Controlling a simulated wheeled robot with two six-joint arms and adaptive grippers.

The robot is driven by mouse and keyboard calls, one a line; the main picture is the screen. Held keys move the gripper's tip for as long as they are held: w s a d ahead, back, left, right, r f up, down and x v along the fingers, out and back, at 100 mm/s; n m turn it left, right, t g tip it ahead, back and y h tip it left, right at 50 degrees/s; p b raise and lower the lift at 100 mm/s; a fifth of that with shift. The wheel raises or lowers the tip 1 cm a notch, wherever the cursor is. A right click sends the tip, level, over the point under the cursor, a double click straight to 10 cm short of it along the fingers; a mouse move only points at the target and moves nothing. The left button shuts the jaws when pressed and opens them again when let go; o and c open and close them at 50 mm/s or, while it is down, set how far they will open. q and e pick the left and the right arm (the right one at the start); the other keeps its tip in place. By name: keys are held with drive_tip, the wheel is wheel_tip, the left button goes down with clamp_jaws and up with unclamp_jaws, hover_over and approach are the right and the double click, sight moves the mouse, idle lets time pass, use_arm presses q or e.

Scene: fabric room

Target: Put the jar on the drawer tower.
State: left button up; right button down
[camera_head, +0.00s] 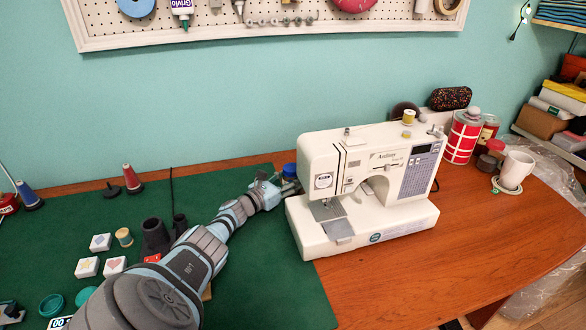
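My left arm reaches in from the lower left, and its gripper (272,186) is low over the green mat, close to the left side of the sewing machine. Right at the fingertips is a small round thing with a blue top and a yellowish band (289,171), perhaps the jar; the machine is beside it. I cannot tell whether the fingers hold it or only touch it. A dark-capped, reddish see-through jar or bottle (489,130) stands at the back right. I see no drawer tower that I can make out. My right gripper is not in view.
The white sewing machine (365,185) stands close to the right of my gripper. A red-and-white can (463,137) and a white mug (515,170) are at the right. Thread spools (131,179) and small white blocks (101,243) lie on the green mat (230,175). The front right wood is clear.

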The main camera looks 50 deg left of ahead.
use_arm(q)
drive_tip(key=shift+a, duration=0.1)
drive_tip(key=o, duration=1.3)
drive_tip(key=shift+s+r, duration=0.1)
